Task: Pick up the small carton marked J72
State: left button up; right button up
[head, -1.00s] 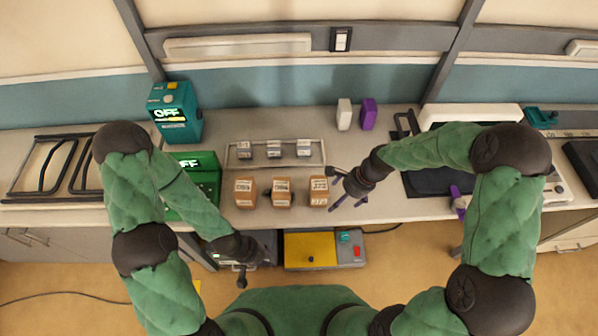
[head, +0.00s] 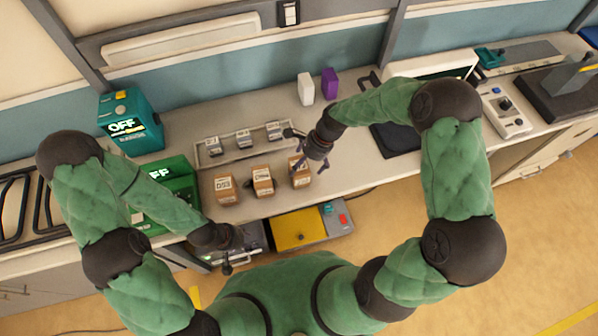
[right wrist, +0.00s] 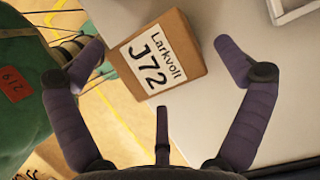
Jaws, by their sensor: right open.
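The small carton marked J72 (right wrist: 155,57) is brown with a white label reading "Larkvolt J72" and stands on the bench top. In the head view the carton (head: 299,173) is the rightmost of three brown cartons near the front edge. My right gripper (head: 300,166) is open right at it. In the right wrist view my right gripper's fingers (right wrist: 160,55) are spread on either side of the carton, with gaps showing, so it is not gripped. My left gripper (head: 227,268) hangs in front of the bench, empty and far from the carton; its jaws are too small to read.
Two similar cartons stand to the left, one in the middle (head: 263,181) and one at the left (head: 225,188). A shallow tray (head: 203,159) with small grey boxes lies behind them. A green device (head: 172,183) is at left. White (head: 306,88) and purple (head: 330,83) boxes stand behind.

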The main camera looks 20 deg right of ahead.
jog(key=b+x, duration=0.1)
jog(key=x, duration=0.3)
jog(key=shift+w+a+f, duration=0.1)
jog(key=shift+f, duration=0.2)
jog(key=c, duration=1.7)
